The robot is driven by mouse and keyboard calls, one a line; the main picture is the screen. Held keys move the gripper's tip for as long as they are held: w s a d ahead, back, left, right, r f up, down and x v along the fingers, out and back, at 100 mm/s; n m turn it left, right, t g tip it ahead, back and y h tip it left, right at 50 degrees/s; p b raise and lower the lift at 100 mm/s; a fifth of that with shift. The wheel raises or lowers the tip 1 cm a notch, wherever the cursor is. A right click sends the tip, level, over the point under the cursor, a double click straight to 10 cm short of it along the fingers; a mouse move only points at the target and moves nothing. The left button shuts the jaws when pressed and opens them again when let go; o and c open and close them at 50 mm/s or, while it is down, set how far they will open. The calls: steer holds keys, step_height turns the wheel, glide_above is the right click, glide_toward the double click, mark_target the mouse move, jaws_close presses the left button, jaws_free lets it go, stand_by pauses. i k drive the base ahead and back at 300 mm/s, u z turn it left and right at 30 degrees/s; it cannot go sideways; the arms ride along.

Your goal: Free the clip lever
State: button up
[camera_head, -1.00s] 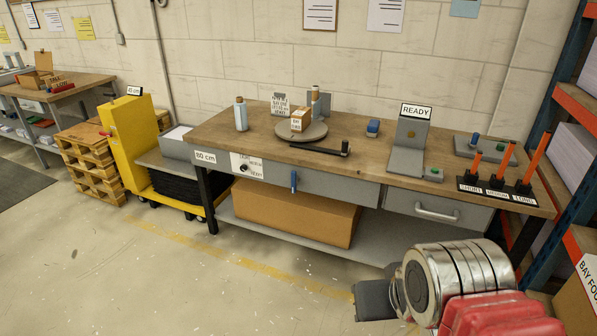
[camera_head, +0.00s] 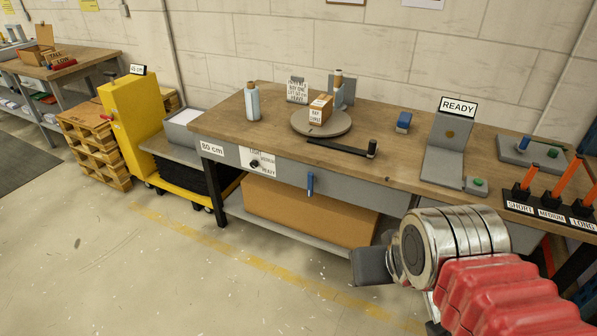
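A wooden-topped bench (camera_head: 285,139) stands against the wall, marked 80 cm. A blue lever (camera_head: 310,184) hangs upright on its grey front edge. A black bar (camera_head: 335,147) with an upright knob lies on the top, before a round grey turntable (camera_head: 339,127) that bears a small brown box (camera_head: 320,108). Which of these is the clip lever I cannot tell. My gripper (camera_head: 371,266) is a dark grey block at lower right, in front of and apart from the bench. Its fingers cannot be made out.
A READY stand (camera_head: 444,150), a blue block (camera_head: 403,122), a bottle (camera_head: 252,103) and a rack of orange-handled tools (camera_head: 553,207) stand on the bench. A cardboard box (camera_head: 300,210) sits under it. A yellow cart (camera_head: 137,120) and pallets (camera_head: 85,150) are left. The floor in front is clear.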

mark_target(312, 180)
steer(key=u, duration=0.3)
steer(key=i, duration=0.7)
steer(key=u, duration=1)
steer(key=i, duration=0.7)
steer(key=u, duration=0.4)
